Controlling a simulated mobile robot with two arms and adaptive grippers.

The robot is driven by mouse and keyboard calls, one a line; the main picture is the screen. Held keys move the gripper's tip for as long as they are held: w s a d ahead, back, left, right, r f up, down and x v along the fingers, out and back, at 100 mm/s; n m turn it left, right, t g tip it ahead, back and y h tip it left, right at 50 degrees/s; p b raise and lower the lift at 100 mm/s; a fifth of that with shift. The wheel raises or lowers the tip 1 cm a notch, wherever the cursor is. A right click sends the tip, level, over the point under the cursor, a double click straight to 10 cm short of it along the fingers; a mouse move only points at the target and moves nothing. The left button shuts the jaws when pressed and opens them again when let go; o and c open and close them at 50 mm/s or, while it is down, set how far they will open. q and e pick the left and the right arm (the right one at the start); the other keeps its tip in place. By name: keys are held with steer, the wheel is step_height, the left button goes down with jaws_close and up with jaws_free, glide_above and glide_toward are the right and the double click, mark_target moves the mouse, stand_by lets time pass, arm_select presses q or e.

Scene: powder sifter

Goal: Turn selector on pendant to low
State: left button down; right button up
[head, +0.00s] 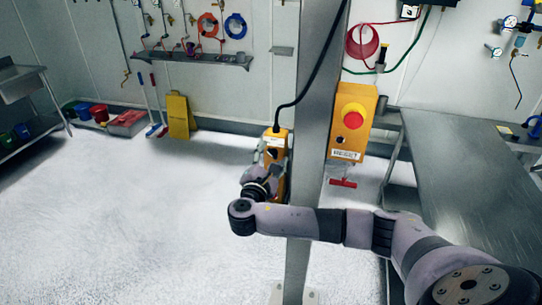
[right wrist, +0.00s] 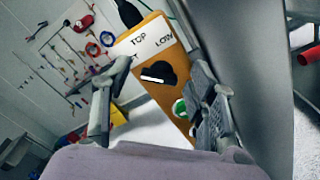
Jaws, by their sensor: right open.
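In the right wrist view the pendant (right wrist: 150,48) appears tilted, with a white label reading "TOP" and "LOW". Its black selector knob (right wrist: 162,73) sits below the label, with a white mark toward its left side. A green button (right wrist: 179,108) shows lower down. My right gripper (right wrist: 161,70) is open, with one finger on each side of the selector in the picture; contact is not visible. In the head view my right gripper (head: 262,184) is at the pendant's lower part, partly hidden.
An orange box with a red emergency button (head: 353,119) is mounted to the right. A steel table (head: 465,185) stands at the right. The white floor at left is clear.

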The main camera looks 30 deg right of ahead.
steer(key=shift+c, duration=0.3)
steer(key=c, duration=1.1)
steer(key=shift+f, duration=0.1)
steer(key=shift+s+f+m+b, duration=0.1)
steer(key=shift+f+m+b, duration=0.05)
steer(key=shift+m+b, duration=0.75)
steer(key=m+b, duration=0.4)
steer(key=b, duration=0.1)
steer(key=m+b, duration=0.4)
steer(key=b, duration=0.1)
steer(key=m+b, duration=0.5)
steer(key=shift+s+f, duration=0.1)
steer(key=shift+f, duration=0.25)
steer(key=shift+d+r+m+b, duration=0.1)
steer(key=shift+r+m+b, duration=0.1)
steer(key=shift+m+b, duration=1.4)
